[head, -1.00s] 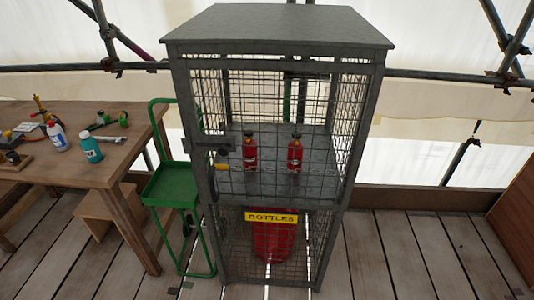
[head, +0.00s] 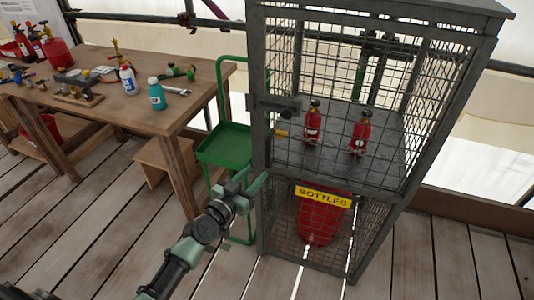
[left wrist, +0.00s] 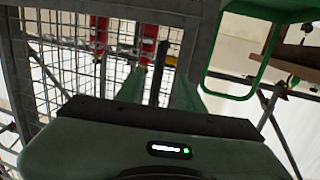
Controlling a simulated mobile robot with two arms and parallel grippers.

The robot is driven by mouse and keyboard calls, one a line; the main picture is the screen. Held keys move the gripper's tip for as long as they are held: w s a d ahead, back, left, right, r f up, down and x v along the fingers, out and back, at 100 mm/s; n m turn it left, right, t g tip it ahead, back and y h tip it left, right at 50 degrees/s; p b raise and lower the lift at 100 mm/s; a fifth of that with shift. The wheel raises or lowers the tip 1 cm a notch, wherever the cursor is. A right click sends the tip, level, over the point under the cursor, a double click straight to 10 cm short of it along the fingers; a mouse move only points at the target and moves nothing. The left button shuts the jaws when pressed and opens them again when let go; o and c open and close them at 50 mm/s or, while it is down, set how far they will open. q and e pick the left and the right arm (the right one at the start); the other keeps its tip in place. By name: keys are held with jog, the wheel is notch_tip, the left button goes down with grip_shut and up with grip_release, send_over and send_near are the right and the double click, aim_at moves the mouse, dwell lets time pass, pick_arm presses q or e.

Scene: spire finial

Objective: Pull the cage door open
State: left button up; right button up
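The grey wire-mesh cage (head: 385,150) stands at the right of the head view. Its mesh front door (head: 340,95) looks shut, with a dark latch (head: 275,106) at its left edge and a small yellow piece (head: 281,133) below. A yellow BOTTLES sign (head: 323,196) sits lower on the front. My left gripper (head: 250,182) is raised in front of the cage's left post, below the latch. Its two fingers (left wrist: 158,92) are apart with nothing held; a dark bar (left wrist: 160,70) shows beyond them in the left wrist view. My right gripper is not in view.
A green trolley (head: 225,146) stands close on the cage's left. A wooden workbench (head: 140,105) with tools and a stool (head: 165,160) is farther left. The plank floor in front is clear.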

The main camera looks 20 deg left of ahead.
aim_at(266, 152)
pick_arm(q)
jog(key=shift+t, duration=0.4)
jog(key=w+r, duration=0.1)
jog(key=w, duration=0.1)
jog(key=w+d+r, duration=0.1)
jog(key=w, duration=0.2)
jog(key=w+r, duration=0.1)
jog(key=w, duration=0.2)
jog(key=shift+d+r, duration=0.35)
jog(key=shift+d, duration=0.05)
grip_shut()
dwell(0.7)
